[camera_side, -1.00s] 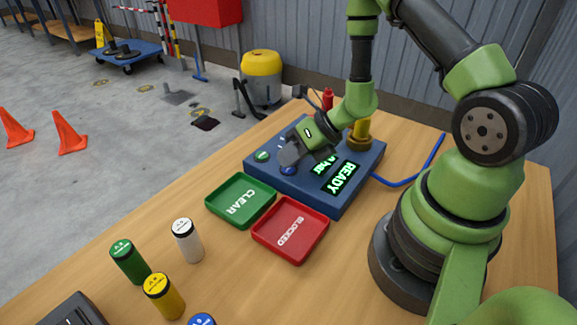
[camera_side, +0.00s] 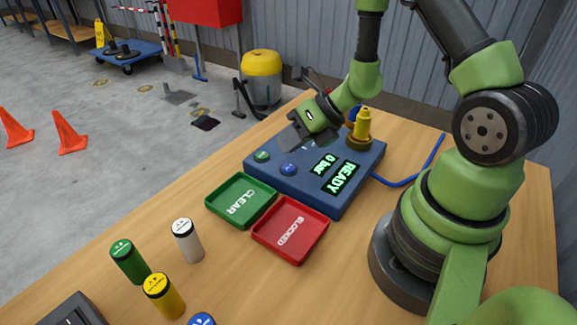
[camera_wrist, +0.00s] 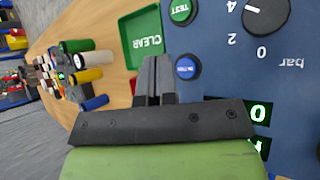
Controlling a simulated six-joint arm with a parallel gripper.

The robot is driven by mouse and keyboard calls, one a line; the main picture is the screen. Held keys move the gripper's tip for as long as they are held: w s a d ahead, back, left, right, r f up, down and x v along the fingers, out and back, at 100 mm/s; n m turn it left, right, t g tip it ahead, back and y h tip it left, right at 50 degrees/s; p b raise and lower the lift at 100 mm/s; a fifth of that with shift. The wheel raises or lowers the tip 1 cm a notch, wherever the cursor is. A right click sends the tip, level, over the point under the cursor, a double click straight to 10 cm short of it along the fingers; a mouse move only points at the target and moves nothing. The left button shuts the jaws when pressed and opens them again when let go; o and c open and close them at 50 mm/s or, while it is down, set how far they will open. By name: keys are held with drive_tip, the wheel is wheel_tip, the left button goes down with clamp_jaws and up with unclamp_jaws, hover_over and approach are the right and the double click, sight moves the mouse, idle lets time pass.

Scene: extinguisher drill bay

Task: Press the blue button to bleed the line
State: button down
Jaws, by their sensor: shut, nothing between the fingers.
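The blue button (camera_side: 288,169) sits on the front left part of the blue test panel (camera_side: 350,196), right of a green button (camera_side: 262,156). The panel's display (camera_side: 338,174) reads "0 bar" and "READY". My gripper (camera_side: 285,144) is shut and empty, raised above the panel behind the blue button and apart from it. In the wrist view the shut fingers (camera_wrist: 157,63) show just left of the blue button (camera_wrist: 187,67). The green button there is marked "TEST" (camera_wrist: 183,11).
A green CLEAR tray (camera_side: 214,203) and a red BLOCKED tray (camera_side: 318,240) lie before the panel, both empty. Several capped cylinders stand at the front left. A blue hose (camera_side: 410,178) runs right.

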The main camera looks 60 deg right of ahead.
sight(290, 166)
drive_tip(key=shift+r, duration=1.55)
drive_tip(key=shift+r, duration=0.1)
drive_tip(key=s+a+r+n+g+y, duration=0.1)
drive_tip(key=s+a+r+n, duration=0.25)
drive_tip(key=r+n, duration=0.45)
drive_tip(key=s+a+r+n+g+y, duration=0.1)
drive_tip(key=s+a+r+n, duration=0.3)
drive_tip(key=n, duration=0.7)
drive_tip(key=s+d+r+n+t+h, duration=0.1)
drive_tip(key=s+r+n+h, duration=0.4)
drive_tip(key=n, duration=0.9)
wheel_tip(290, 166, up, 2)
drive_tip(key=shift+s+d+r+n+t, duration=0.25)
drive_tip(key=shift+s+n+t, duration=0.15)
drive_tip(key=shift+s, duration=0.75)
